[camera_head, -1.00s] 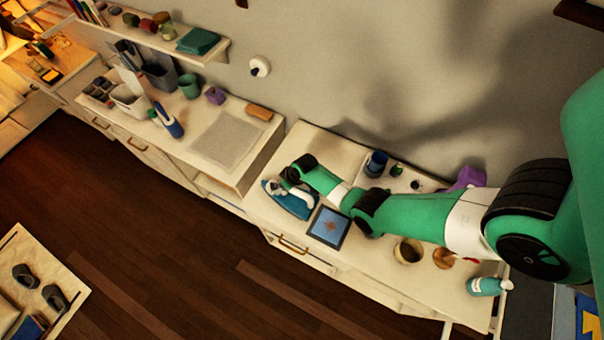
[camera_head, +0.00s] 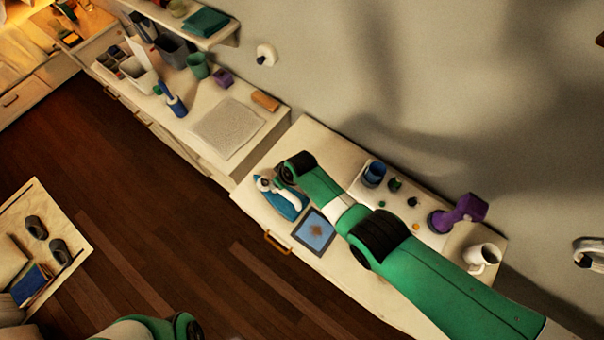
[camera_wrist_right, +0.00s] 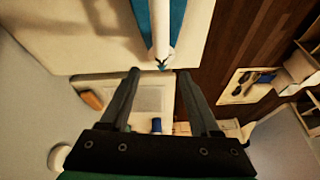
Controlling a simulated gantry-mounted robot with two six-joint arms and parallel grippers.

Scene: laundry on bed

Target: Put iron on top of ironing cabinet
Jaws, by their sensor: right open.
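The iron (camera_head: 287,204), with a teal-blue base and white handle, sits on the right-hand counter. In the right wrist view the iron (camera_wrist_right: 160,30) shows at the top centre, just beyond my fingertips. My right gripper (camera_wrist_right: 158,72) is open, with nothing between its fingers. In the head view its arm reaches in from the lower right to beside the iron; its fingers are hard to make out there. The left-hand cabinet has a flat grey pad (camera_head: 226,130) on its top (camera_head: 195,95); I cannot tell whether it is the ironing cabinet. My left gripper is out of view.
A tablet (camera_head: 314,231) lies close to the iron. A blue cup (camera_head: 374,173), a purple object (camera_head: 460,213) and a white mug (camera_head: 484,257) stand along the wall side. A blue bottle (camera_head: 175,103) and an orange block (camera_head: 265,101) flank the pad. Dark floor (camera_head: 150,215) is open.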

